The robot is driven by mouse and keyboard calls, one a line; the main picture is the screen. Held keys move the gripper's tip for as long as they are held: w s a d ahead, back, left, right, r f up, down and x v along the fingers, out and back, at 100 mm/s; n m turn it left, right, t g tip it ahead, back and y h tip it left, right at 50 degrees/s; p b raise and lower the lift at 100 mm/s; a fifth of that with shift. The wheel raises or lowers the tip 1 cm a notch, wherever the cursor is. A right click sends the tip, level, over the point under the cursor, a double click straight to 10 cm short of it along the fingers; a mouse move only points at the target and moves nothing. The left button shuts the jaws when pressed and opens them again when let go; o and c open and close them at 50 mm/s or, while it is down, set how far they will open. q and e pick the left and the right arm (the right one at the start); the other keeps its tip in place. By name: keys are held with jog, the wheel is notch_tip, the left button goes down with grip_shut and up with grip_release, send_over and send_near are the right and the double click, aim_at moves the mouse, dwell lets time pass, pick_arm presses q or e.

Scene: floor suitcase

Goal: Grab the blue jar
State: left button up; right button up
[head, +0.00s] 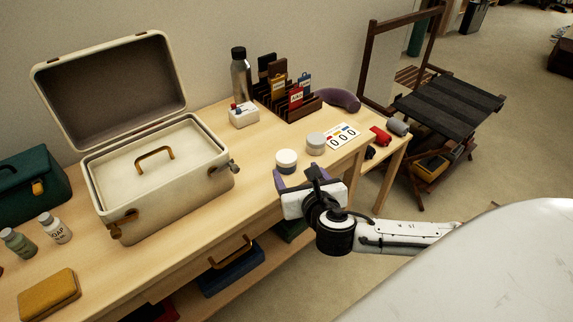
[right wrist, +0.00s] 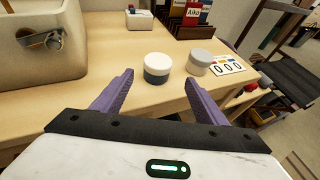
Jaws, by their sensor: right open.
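The blue jar (head: 286,161) has a white lid and a dark blue body and stands upright on the wooden table near its front edge. In the right wrist view the blue jar (right wrist: 157,68) stands ahead of the fingers, between their lines. My right gripper (head: 297,181) is open and empty, just in front of the jar and apart from it. Its purple fingers also show in the right wrist view (right wrist: 158,95), spread wide. A grey jar (head: 316,143) stands close to the right of the blue jar. My left gripper is not in view.
An open cream suitcase (head: 165,200) stands on the table to the left. A card with zeros (head: 343,136) lies right of the grey jar. A white box (head: 243,116), a metal bottle (head: 241,76) and a card rack (head: 290,104) are behind. Bare tabletop lies left of the jar.

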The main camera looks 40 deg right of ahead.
aim_at(289, 163)
jog(key=x, duration=0.3)
jog(key=shift+w+f, duration=0.1)
jog(key=shift+w, duration=0.2)
jog(key=shift+r+b+x, duration=0.15)
jog(key=shift+b+x, duration=0.1)
jog(key=shift+x, duration=1.1)
jog(key=shift+r+b+x, duration=0.15)
jog(key=shift+b+x, duration=0.05)
jog(key=shift+x, duration=1.15)
jog(key=shift+w+a, duration=0.15)
jog(key=shift+w, duration=0.05)
jog(key=c, duration=1.1)
